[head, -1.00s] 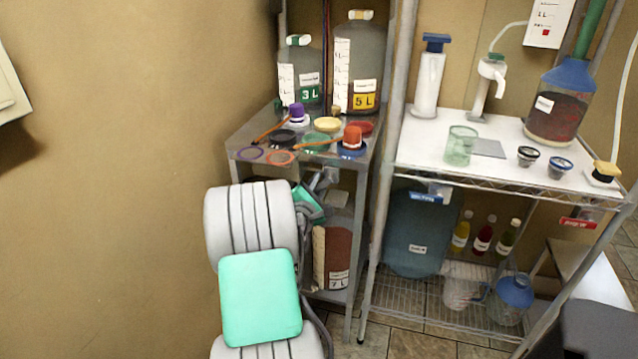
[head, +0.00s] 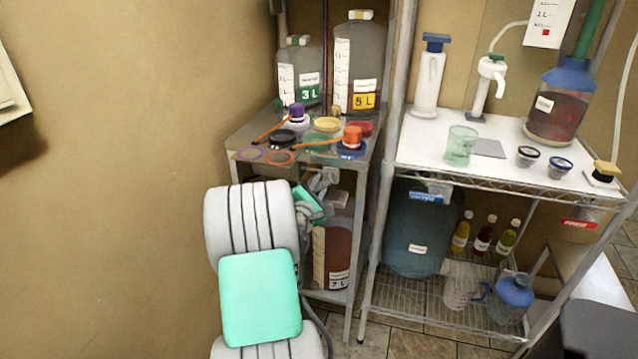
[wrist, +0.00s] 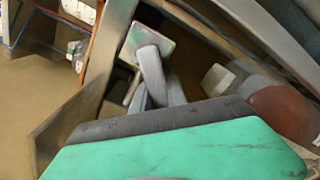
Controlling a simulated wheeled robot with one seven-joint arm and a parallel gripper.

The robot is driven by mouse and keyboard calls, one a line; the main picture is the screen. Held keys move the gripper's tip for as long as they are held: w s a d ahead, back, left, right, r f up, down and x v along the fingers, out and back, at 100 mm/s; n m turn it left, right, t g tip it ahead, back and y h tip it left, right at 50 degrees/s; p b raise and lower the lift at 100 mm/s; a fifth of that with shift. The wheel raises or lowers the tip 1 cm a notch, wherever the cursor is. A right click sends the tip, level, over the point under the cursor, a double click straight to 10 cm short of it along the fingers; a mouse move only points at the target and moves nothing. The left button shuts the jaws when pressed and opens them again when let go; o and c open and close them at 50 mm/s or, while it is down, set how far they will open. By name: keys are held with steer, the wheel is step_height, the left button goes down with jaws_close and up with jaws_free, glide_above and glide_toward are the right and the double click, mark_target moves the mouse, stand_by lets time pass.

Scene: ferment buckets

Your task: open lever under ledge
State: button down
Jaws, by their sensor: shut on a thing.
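The ledge is the front edge of the left rack's upper shelf (head: 345,166). A small pale grey block, which looks like the lever (head: 331,173), sits just under that edge. It also shows in the wrist view as a pale block (wrist: 147,40) beneath the ledge. My gripper (head: 322,183) reaches in under the ledge from the left, with its green wrist part behind it. In the wrist view its grey fingers (wrist: 158,78) are at the block and shut on it. The fingers partly cover the lever, so its exact angle is hard to tell.
A 7 L bottle (head: 335,255) stands on the shelf below, close to my gripper. Lids and rings lie on the shelf above, with a 3 L bottle (head: 300,75) and a 5 L bottle (head: 360,60). The wall (head: 110,200) is at the left.

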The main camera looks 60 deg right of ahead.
steer(key=shift+p, duration=0.35)
steer(key=n+p, duration=0.1)
steer(key=s+n+p, duration=0.1)
steer(key=n+p, duration=0.1)
steer(key=shift+f+p, duration=0.3)
steer(key=shift+s+d+f+n+p, duration=0.1)
steer(key=shift+s+f+n+p, duration=0.1)
steer(key=shift+n+p, duration=0.45)
steer(key=shift+s+d+f+n+p, duration=0.1)
steer(key=shift+s+f+n+p, duration=0.1)
steer(key=shift+n+p, duration=0.4)
steer(key=shift+a, duration=0.1)
steer(key=c, duration=1.3)
jaws_free()
steer(key=a, duration=0.2)
steer(key=s+a+b, duration=0.1)
steer(key=a, duration=0.4)
steer(key=shift+s+a, duration=0.15)
steer(key=shift+a, duration=0.2)
